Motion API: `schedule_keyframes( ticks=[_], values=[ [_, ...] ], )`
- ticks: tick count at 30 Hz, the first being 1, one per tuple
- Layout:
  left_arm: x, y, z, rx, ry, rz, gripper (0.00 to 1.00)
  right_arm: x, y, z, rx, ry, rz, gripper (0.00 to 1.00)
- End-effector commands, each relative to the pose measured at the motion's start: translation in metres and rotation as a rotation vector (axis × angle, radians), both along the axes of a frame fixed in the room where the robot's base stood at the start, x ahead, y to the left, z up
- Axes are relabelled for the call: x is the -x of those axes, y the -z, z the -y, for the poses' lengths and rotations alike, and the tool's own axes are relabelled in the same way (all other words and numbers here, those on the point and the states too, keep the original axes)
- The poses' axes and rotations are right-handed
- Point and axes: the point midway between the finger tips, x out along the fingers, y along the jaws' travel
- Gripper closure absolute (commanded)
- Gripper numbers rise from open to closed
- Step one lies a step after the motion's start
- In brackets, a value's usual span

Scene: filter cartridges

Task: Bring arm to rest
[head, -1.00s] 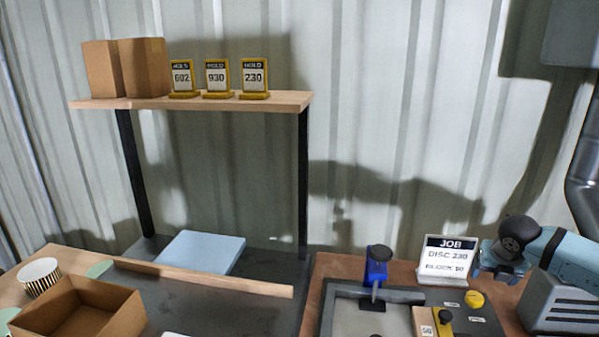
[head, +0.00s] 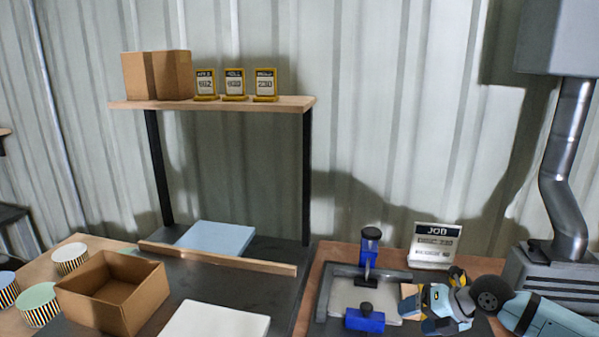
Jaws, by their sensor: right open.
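My right arm comes in from the right edge in the head view. Its gripper (head: 438,304) is open, low over the right side of the grey fixture (head: 322,308) on the brown bench. The gripper covers part of the bench there, including most of a small tan block (head: 409,291) beside it. Whether it touches anything is hard to tell. My left gripper is not in view.
Blue clamps stand at the fixture's back (head: 370,248) and front (head: 365,320). A JOB sign (head: 436,246) stands behind my gripper, and a grey machine (head: 550,270) with a pipe to the right. An open cardboard box (head: 112,292) and several striped cups stand left.

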Motion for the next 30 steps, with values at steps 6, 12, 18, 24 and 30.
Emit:
schedule_keyframes(
  ticks=[6, 12, 18, 24, 30],
  values=[
    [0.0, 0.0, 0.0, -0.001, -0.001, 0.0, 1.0, 0.044, -0.057, -0.121, -0.768, 0.084, 0.156, 0.24],
    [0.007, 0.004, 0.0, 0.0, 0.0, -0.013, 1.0, 0.061, -0.09, -0.105, -1.296, 0.58, 0.196, 0.24],
    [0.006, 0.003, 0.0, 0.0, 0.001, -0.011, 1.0, 0.101, -0.034, -0.046, -1.463, 1.314, 0.029, 0.24],
    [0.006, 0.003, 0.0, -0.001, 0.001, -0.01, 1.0, 0.176, 0.038, -0.024, -1.301, 1.87, -0.277, 0.24],
    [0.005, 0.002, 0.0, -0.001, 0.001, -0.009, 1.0, 0.238, 0.073, -0.027, -1.102, 2.126, -0.525, 0.24]
  ],
)
